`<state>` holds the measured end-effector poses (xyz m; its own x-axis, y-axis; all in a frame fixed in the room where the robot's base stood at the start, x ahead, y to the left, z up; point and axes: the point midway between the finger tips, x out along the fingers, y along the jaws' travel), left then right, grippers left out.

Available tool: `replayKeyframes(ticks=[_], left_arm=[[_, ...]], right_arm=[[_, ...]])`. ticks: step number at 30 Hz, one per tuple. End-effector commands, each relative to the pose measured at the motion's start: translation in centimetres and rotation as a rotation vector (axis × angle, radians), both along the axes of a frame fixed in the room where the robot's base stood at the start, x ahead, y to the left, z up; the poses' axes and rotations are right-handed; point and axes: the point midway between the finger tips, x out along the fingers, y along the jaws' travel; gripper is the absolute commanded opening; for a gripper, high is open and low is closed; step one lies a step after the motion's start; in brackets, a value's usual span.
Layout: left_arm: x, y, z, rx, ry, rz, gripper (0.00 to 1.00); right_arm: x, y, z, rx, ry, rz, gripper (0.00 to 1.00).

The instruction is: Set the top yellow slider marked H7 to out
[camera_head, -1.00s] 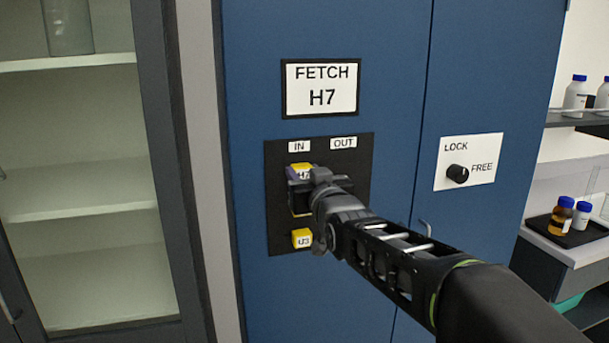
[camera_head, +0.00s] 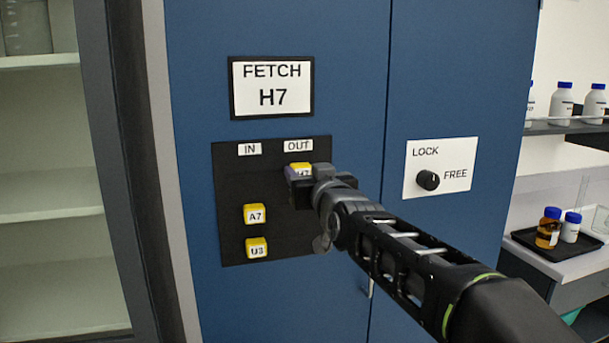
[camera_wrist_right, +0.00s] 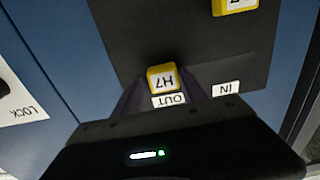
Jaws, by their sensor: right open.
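The top yellow slider marked H7 (camera_head: 300,169) sits in the OUT column of the black panel (camera_head: 285,230), just under the OUT label (camera_head: 298,146). In the right wrist view the H7 slider (camera_wrist_right: 162,78) shows upside down, beside the OUT label (camera_wrist_right: 170,100), between the fingers. My right gripper (camera_head: 302,185) is at the slider, open around it, and hides its lower part in the head view. Whether the fingers touch the slider cannot be told. My left gripper is not in view.
Yellow sliders A7 (camera_head: 256,214) and U3 (camera_head: 256,248) sit lower, under the IN label (camera_head: 250,149). A sign (camera_head: 271,88) reads FETCH H7. A black knob (camera_head: 428,180) points toward FREE. Bottles stand on a tray (camera_head: 560,252) at right.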

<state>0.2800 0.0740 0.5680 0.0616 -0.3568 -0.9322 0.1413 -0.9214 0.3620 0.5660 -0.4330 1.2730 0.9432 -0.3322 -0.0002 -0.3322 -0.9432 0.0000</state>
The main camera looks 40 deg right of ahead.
Motion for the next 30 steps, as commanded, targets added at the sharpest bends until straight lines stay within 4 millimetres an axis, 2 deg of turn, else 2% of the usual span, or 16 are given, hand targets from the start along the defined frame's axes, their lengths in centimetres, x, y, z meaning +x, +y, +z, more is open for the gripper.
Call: replayKeyframes(ticks=[1, 4, 12, 16, 27, 30], left_arm=[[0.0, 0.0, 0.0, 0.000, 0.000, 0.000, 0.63], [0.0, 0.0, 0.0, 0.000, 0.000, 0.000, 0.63], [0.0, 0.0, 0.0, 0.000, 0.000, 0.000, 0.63], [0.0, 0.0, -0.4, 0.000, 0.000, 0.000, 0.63], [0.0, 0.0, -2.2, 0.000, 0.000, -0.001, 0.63], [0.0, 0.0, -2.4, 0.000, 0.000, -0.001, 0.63]], right_arm=[[0.0, -0.1, 0.0, 0.000, -0.001, -0.001, 0.52], [0.0, 0.0, 0.0, 0.000, -0.001, 0.000, 0.60], [0.0, 0.1, 0.0, 0.000, -0.001, 0.002, 0.60], [-0.7, 0.5, 0.0, -0.003, -0.002, 0.004, 0.60], [-6.1, 2.3, -0.1, -0.003, -0.003, 0.002, 0.60], [-7.0, 2.5, -0.1, -0.002, -0.002, 0.001, 0.60]])
